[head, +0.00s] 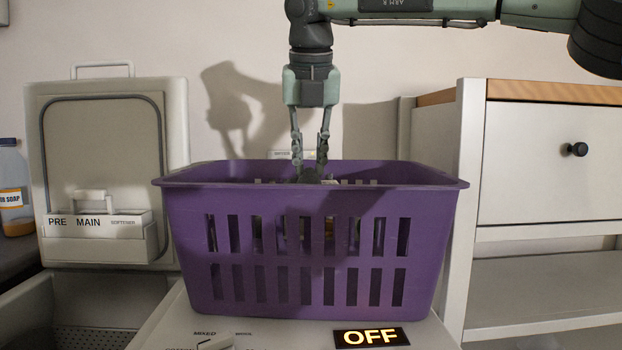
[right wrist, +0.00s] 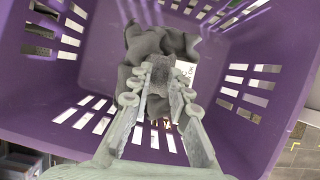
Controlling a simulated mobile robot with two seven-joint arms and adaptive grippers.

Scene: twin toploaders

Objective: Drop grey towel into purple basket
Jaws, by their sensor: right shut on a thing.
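The purple basket (head: 310,240) stands upright on top of a white machine in the head view, with slotted walls. My right gripper (head: 309,174) points straight down into the basket, its fingertips at about rim level. In the right wrist view the right gripper (right wrist: 155,90) is shut on the grey towel (right wrist: 160,45), which is crumpled and has a white label. The towel is inside the basket walls; whether it touches the floor of the basket (right wrist: 95,75) I cannot tell. In the head view the front wall hides most of the towel. My left gripper is not in view.
An open toploader lid (head: 110,150) with a detergent drawer (head: 100,225) stands at the left. A soap bottle (head: 14,190) is at the far left. A white cabinet (head: 545,150) with a black knob stands close on the right. An OFF display (head: 371,337) is in front of the basket.

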